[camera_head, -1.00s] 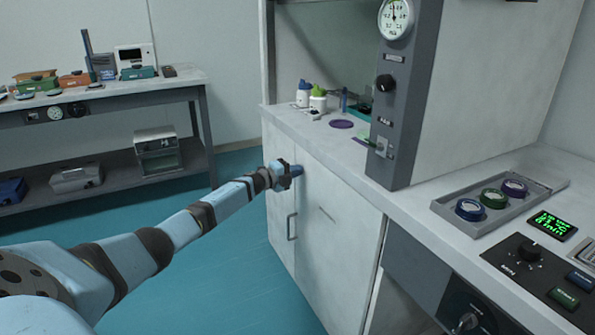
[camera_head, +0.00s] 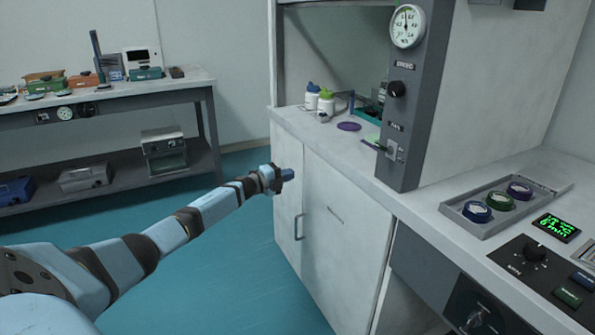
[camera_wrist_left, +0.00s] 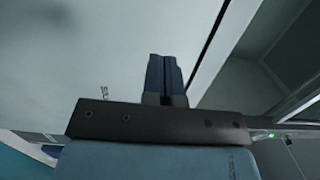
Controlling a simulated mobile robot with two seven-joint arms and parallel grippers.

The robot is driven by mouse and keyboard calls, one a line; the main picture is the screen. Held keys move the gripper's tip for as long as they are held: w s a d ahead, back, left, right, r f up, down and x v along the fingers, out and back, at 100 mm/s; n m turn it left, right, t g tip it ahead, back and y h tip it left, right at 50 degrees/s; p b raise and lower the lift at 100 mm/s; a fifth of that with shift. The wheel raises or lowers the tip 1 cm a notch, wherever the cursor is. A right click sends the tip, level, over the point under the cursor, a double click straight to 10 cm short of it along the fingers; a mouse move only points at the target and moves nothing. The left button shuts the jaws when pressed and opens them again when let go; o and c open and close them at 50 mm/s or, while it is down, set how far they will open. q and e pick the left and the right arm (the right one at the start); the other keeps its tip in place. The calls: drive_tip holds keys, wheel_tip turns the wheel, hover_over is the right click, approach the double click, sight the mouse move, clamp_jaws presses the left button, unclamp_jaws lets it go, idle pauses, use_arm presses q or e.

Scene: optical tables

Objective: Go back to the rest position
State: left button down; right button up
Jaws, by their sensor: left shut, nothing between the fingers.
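My left arm comes in from the left in the head view. Its gripper (camera_head: 287,174) is at the upper left part of the white cabinet front (camera_head: 340,220), just below the counter edge. Whether it touches the door cannot be told. In the left wrist view the two dark blue fingers (camera_wrist_left: 167,75) are together with nothing between them. My right gripper is not in view.
The white counter (camera_head: 375,165) carries bottles (camera_head: 326,100), a gauge panel (camera_head: 411,110) and a grey tray (camera_head: 462,211) with several round containers. The cabinet has a door handle (camera_head: 298,227). A side table (camera_head: 185,83) with instruments stands at the back left. Blue floor (camera_head: 225,255) lies open between.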

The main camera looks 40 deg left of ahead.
use_arm(q)
drive_tip(key=p+v, duration=0.1)
drive_tip(key=v, duration=0.6)
drive_tip(key=shift+a+f+p, duration=0.2)
drive_tip(key=shift+a+p, duration=0.1)
drive_tip(key=shift+a, duration=0.15)
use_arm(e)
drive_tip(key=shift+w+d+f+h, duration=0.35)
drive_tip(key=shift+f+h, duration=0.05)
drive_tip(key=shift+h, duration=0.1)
